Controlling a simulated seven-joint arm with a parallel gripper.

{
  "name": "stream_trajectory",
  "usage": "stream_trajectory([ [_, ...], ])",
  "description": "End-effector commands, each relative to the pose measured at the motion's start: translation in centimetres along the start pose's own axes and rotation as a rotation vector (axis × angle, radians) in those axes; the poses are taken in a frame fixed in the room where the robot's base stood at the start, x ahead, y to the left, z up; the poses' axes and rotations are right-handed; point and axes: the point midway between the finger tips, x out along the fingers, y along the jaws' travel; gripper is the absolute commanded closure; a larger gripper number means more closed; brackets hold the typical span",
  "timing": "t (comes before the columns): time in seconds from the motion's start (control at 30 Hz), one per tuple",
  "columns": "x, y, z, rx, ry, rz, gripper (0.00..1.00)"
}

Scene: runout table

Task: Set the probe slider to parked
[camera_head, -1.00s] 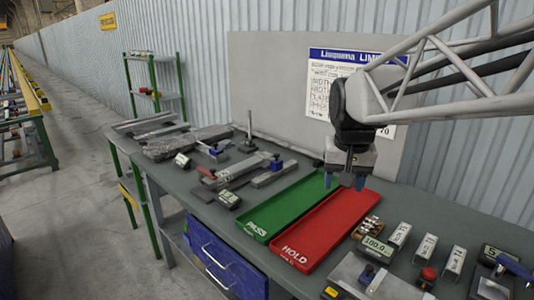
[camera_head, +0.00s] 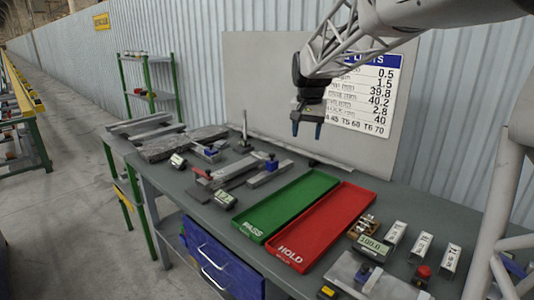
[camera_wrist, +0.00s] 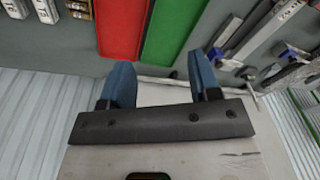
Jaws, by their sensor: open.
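My gripper (camera_head: 307,129) is open and empty, with blue fingers pointing down. It hangs in front of the grey back panel, well above the table and clear of everything on it. In the wrist view its two blue fingers (camera_wrist: 161,75) stand apart with nothing between them. I cannot tell for sure which part is the probe slider. Small blue parts sit on a grey bar fixture (camera_head: 236,174) left of the trays, on a smaller fixture (camera_head: 208,151) farther back, and on a grey plate device (camera_head: 350,274) at the front. No parked mark is readable.
A green PASS tray (camera_head: 288,206) and a red HOLD tray (camera_head: 322,226) lie mid-table. A thin upright stand (camera_head: 244,128) rises behind the bar fixture. Labelled blocks (camera_head: 422,246) and a digital display (camera_head: 371,245) stand at the right. Granite slabs (camera_head: 172,144) lie far left.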

Motion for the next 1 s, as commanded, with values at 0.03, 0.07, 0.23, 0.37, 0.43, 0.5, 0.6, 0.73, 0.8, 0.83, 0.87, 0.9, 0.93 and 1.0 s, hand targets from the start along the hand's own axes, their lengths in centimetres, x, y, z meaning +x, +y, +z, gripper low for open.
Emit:
stream_trajectory([
  [0.03,0.4,-0.6,-1.2,0.006,-0.004,0.001,0.43],
  [0.07,0.5,-0.9,-1.8,0.011,-0.005,0.001,0.43],
  [0.23,1.5,-2.8,-5.2,0.037,-0.016,0.005,0.43],
  [0.37,2.6,-4.2,-7.8,0.056,-0.025,0.008,0.43],
  [0.43,3.2,-4.9,-9.1,0.067,-0.029,0.01,0.43],
  [0.5,3.8,-5.7,-10.5,0.077,-0.033,0.011,0.43],
  [0.6,4.7,-6.8,-12.3,0.094,-0.039,0.014,0.43],
  [0.73,6.1,-8.2,-14.7,0.113,-0.047,0.017,0.43],
  [0.8,6.9,-8.9,-15.9,0.124,-0.051,0.019,0.43],
  [0.83,7.2,-9.2,-16.5,0.128,-0.053,0.02,0.43],
  [0.87,7.5,-9.5,-17.0,0.133,-0.054,0.021,0.43],
  [0.9,8.1,-9.9,-17.7,0.139,-0.058,0.022,0.43],
  [0.93,8.3,-10.3,-18.2,0.144,-0.059,0.023,0.43],
  [1.0,9.2,-11.0,-19.4,0.154,-0.063,0.025,0.43],
])
